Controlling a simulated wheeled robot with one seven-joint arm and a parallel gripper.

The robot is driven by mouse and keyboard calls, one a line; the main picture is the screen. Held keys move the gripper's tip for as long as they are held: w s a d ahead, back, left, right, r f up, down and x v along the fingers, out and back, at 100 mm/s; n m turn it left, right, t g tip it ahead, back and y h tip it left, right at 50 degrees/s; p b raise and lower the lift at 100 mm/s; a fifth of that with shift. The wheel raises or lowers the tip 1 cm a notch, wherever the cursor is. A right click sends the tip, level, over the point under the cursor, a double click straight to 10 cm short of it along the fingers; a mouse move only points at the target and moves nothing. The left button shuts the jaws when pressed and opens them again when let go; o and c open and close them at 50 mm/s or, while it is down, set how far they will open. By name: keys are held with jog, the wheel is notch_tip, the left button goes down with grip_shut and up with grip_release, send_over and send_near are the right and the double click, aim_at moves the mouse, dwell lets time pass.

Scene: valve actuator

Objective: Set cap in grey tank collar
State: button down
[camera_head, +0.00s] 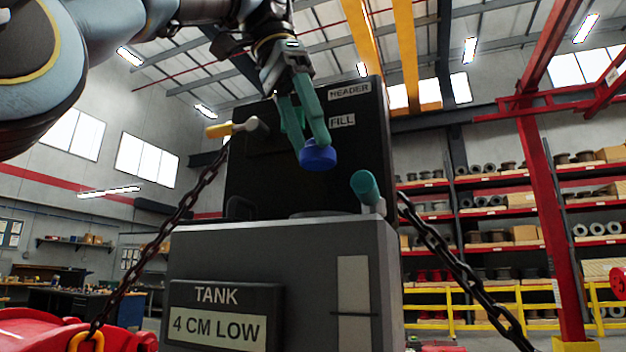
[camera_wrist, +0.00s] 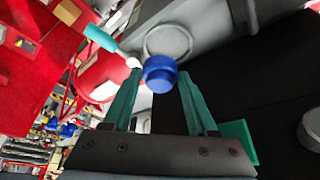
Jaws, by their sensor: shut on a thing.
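My gripper (camera_head: 310,138) has teal fingers and is shut on a blue cap (camera_head: 318,157), which hangs below the fingertips. The wrist view also shows the blue cap (camera_wrist: 160,74) between the fingertips. The grey tank (camera_head: 225,248), marked "TANK 4 CM LOW", stands below. The cap is in the air above the tank's top, apart from it. A grey ring, apparently the collar (camera_wrist: 189,41), shows just beyond the cap in the wrist view. In the head view only a low rim of it (camera_head: 320,213) shows on the tank top; its opening is hidden.
A teal-handled lever (camera_head: 366,187) rises from the tank top, right of the cap. A black panel (camera_head: 265,180) marked "HEADER" and "FILL" stands behind. A yellow-handled lever (camera_head: 222,129) is at its left. Chains (camera_head: 455,262) hang at both sides of the tank.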

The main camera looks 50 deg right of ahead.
aim_at(306, 168)
jog(key=shift+w+d+r, duration=0.1)
jog(key=shift+w+d, duration=0.1)
jog(key=shift+d, duration=0.65)
jog(key=shift+a+f, duration=0.15)
jog(key=shift+f, duration=0.45)
jog(key=shift+f+b, duration=0.6)
jog(key=shift+f, duration=1.75)
jog(key=shift+w+d+f, duration=0.1)
jog(key=shift+d+f, duration=0.15)
jog(key=shift+f, duration=0.4)
jog(key=shift+f, duration=0.2)
jog(key=shift+c, duration=1)
grip_release()
